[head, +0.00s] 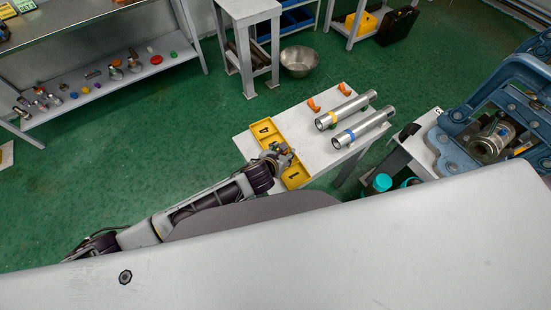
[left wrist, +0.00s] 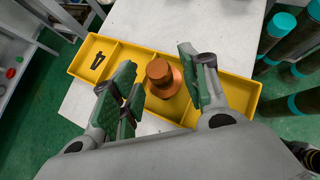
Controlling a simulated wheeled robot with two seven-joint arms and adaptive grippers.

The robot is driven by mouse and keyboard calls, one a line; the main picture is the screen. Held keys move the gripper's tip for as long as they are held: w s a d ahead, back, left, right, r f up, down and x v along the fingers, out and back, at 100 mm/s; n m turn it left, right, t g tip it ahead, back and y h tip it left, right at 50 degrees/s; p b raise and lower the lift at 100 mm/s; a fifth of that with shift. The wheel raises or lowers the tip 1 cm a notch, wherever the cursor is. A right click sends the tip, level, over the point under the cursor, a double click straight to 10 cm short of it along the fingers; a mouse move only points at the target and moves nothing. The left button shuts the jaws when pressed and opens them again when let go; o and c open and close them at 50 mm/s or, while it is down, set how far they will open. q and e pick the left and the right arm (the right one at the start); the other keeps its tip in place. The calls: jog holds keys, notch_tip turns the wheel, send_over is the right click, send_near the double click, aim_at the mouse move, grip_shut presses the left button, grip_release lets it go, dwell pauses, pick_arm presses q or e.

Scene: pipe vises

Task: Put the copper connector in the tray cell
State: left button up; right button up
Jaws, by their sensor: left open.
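The yellow tray (head: 296,178) lies along the left side of a small white table. It has several cells, and its wall and a "4" mark show in the left wrist view (left wrist: 82,75). The copper connector (left wrist: 163,80) stands upright in a middle cell, or just above its floor; I cannot tell whether it touches. My left gripper (left wrist: 157,70) is open, with one green-padded finger on each side of the connector and gaps visible. In the head view my left gripper (head: 281,155) is over the tray's middle and hides the connector. My right gripper is not in view.
Two metal pipes with a yellow ring (head: 345,110) and a blue ring (head: 363,129) lie on the white table (head: 312,150), near two orange pieces (head: 314,104). A blue vise (head: 500,110) stands at right. Teal-capped cylinders (head: 382,182) stand below the table's right side.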

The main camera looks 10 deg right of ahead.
pick_arm(q)
jog(key=v, duration=1.2)
dwell(0.3)
jog(key=shift+d, duration=0.1)
dwell(0.7)
